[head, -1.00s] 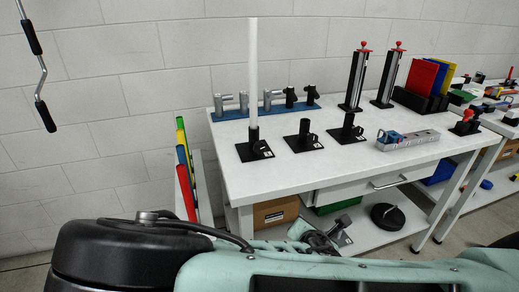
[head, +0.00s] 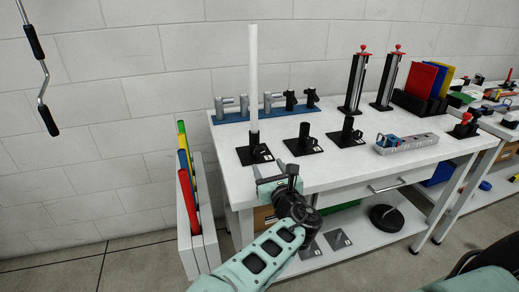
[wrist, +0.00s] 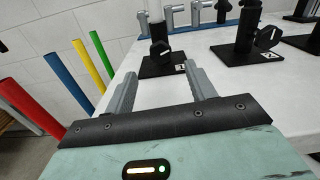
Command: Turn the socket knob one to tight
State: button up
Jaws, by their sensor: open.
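Socket one (head: 253,140) is a black socket on a square black plate at the table's left front, with an upright white pole in it. Its round black knob (wrist: 160,50) carries a white line and faces the wrist camera; a white label (wrist: 181,68) lies on the plate beside it. My gripper (wrist: 161,70) is open and empty, with the knob ahead between the lines of its fingers, apart from them. In the head view my gripper (head: 268,180) is at the table's front edge, just in front of socket one. Part of it is hidden by my wrist.
Two more sockets (head: 304,142) (head: 347,132) stand to the right, the nearer labelled 2. A row of grey and black fittings (head: 265,103) stands behind. Coloured tubes (head: 188,175) stand in a rack left of the table.

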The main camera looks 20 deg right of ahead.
aim_at(261, 153)
jog(key=w+p, duration=0.1)
jog(key=w, duration=0.8)
jog(key=shift+w, duration=0.25)
jog(key=shift+c, duration=0.3)
jog(key=c, duration=0.9)
